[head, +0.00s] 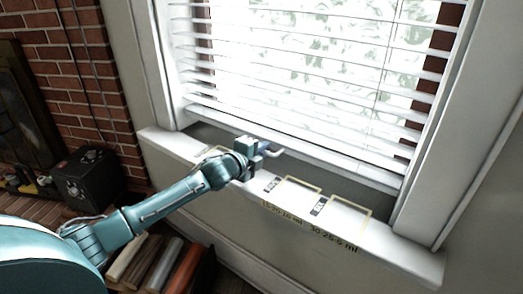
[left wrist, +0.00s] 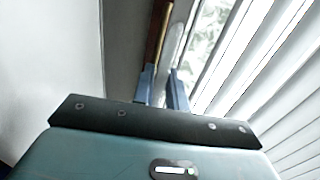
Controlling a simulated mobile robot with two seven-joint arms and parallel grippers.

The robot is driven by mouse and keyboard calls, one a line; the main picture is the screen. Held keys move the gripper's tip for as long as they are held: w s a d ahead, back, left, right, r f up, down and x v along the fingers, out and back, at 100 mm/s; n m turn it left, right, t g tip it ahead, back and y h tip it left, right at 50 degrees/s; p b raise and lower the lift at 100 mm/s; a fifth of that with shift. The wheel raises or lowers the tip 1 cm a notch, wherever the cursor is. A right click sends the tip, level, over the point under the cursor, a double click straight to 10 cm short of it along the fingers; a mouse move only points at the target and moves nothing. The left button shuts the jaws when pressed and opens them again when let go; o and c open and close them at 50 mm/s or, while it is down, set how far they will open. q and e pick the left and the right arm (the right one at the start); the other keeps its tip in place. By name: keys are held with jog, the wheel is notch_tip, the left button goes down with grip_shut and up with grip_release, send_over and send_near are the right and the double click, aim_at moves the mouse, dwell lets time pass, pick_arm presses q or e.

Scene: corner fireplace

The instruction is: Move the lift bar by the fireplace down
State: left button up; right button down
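White slatted blinds (head: 300,75) hang in the window and are lowered most of the way. Their bottom rail (head: 330,166) runs just above the sill. I cannot single out a separate lift bar with certainty. My left gripper (head: 274,151) is over the sill, close in front of the bottom rail. In the left wrist view, its two blue-grey fingers (left wrist: 163,88) stand apart with a narrow gap. Nothing clearly sits between them. A thin brown and gold strip (left wrist: 158,35) and a pale upright shape show beyond the fingertips. My right gripper is not in view.
The white windowsill (head: 400,245) carries taped outlines and printed labels. A brick wall (head: 85,85) and a dark fireplace (head: 25,100) are at the left. A black box (head: 88,180) and a low shelf of books (head: 160,265) stand below the sill.

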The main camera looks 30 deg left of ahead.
pick_arm(q)
jog(key=shift+o, duration=1.1)
jog(key=shift+s, duration=0.1)
